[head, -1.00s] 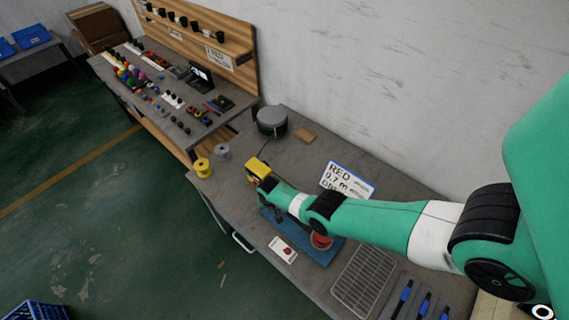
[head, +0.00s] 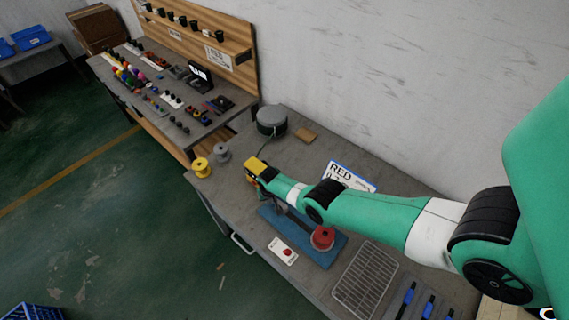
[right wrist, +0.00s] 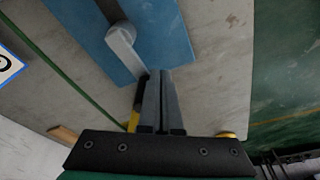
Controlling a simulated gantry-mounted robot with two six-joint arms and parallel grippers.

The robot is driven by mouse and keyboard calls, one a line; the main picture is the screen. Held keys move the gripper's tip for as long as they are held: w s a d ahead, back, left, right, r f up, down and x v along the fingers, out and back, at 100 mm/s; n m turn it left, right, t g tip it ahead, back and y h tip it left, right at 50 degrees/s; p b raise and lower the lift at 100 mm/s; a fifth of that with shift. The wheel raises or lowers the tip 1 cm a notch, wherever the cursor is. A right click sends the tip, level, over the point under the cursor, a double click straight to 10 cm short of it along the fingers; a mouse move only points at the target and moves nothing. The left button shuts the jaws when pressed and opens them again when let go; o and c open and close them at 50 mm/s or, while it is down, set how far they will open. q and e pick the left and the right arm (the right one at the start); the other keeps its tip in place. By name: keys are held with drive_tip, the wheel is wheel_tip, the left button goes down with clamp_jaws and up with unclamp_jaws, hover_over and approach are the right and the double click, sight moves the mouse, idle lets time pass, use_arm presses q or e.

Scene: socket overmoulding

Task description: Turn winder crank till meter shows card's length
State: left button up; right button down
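The length card (head: 341,173), white with a blue edge, lies on the bench; "RED" reads on it and my arm covers the rest. The winder's blue base (head: 333,252) carries a red spool (head: 322,238). The grey crank arm (right wrist: 122,42) shows over the blue base in the right wrist view. My right gripper (right wrist: 160,82) has its fingers close together at the crank's end, seemingly around its hidden handle. A yellow and black box (head: 254,168), apparently the meter, sits beside my right gripper in the head view; its reading is not legible. My left gripper is out of view.
A grey drum (head: 271,121) stands at the bench's back, with a line running towards the yellow box. Yellow (head: 201,167) and grey (head: 221,152) spools stand at the left edge. A wire rack (head: 365,280) and a white card with a red mark (head: 283,250) lie in front.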

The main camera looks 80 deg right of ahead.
drive_tip(key=shift+w+d, duration=0.1)
drive_tip(key=shift+d, duration=0.25)
drive_tip(key=shift+s+d+b, duration=0.25)
drive_tip(key=shift+d+b, duration=0.15)
drive_tip(key=shift+d, duration=0.5)
drive_tip(key=shift+s+d, duration=0.45)
drive_tip(key=shift+d, duration=0.35)
